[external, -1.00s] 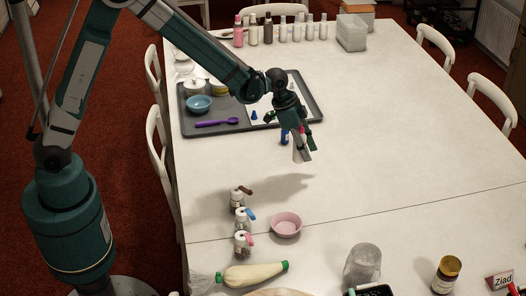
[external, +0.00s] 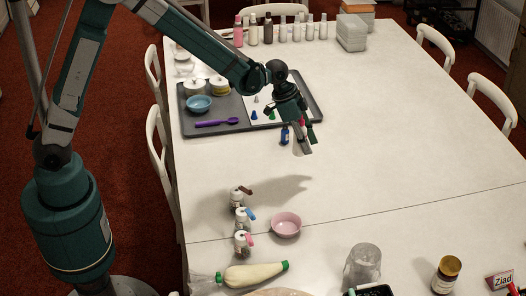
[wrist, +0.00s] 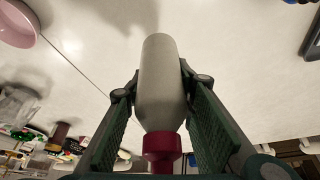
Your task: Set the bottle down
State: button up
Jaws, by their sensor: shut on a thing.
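My gripper (external: 303,137) is shut on a pale grey-white bottle with a dark pink-red cap, over the middle of the table (external: 400,140). In the wrist view the bottle (wrist: 160,85) sits between the two fingers of my gripper (wrist: 162,110), with its cap toward the camera and its plain end pointing away. In the external view the bottle is small and partly hidden by the fingers. A shadow lies on the table below and left of it; I cannot tell the exact gap beneath it.
A grey tray (external: 190,128) with bowls, jars and a purple spoon lies behind. A small blue bottle (external: 285,134) stands close beside my gripper. Several bottles (external: 282,31) line the back edge. A pink bowl (external: 286,225) and shaker jars are nearer. The table's right side is clear.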

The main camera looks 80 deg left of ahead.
jog(key=d+n, duration=0.1)
jog(key=d, duration=1.4)
jog(key=shift+d+y, duration=0.35)
jog(key=shift+y, duration=0.05)
jog(key=shift+r, duration=0.1)
jog(key=shift+f+b, duration=0.7)
jog(key=shift+f, duration=2.4)
jog(key=shift+f+b, duration=0.4)
jog(key=shift+f, duration=1.5)
jog(key=shift+f, duration=0.2)
jog(key=o, duration=0.9)
jog(key=shift+o, duration=0.2)
